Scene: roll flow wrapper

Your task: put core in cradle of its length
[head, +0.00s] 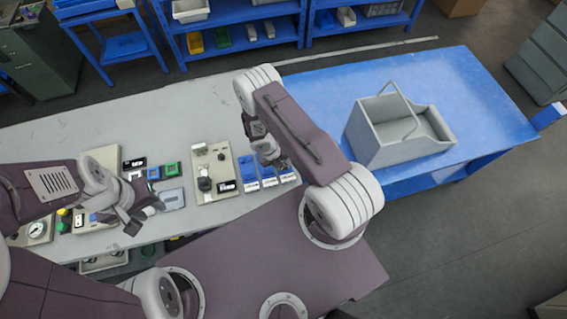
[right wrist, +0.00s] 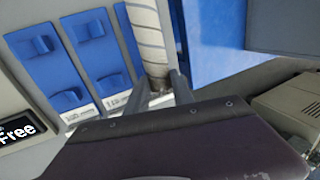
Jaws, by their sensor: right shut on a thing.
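In the right wrist view, my right gripper (right wrist: 166,92) is shut on the lower end of a core (right wrist: 148,38), a pale cylinder with faint slanting lines and a brownish end. The core stretches away from the fingers, beside and partly over the row of blue cradles. Two cradles show clearly there: the left cradle (right wrist: 38,48) and the middle cradle (right wrist: 98,48), with white labels too small to read. In the head view the cradles (head: 248,166) lie below my right gripper (head: 274,162); the core cannot be made out there. My left gripper (head: 144,217) looks open and empty.
Beside the cradles is a beige panel (head: 213,187) with a black knob. Gauges and small switch boxes sit further left on the grey bench (head: 190,105). A grey open bin (head: 385,150) stands on the blue table (head: 470,110) to the right. The back of the bench is clear.

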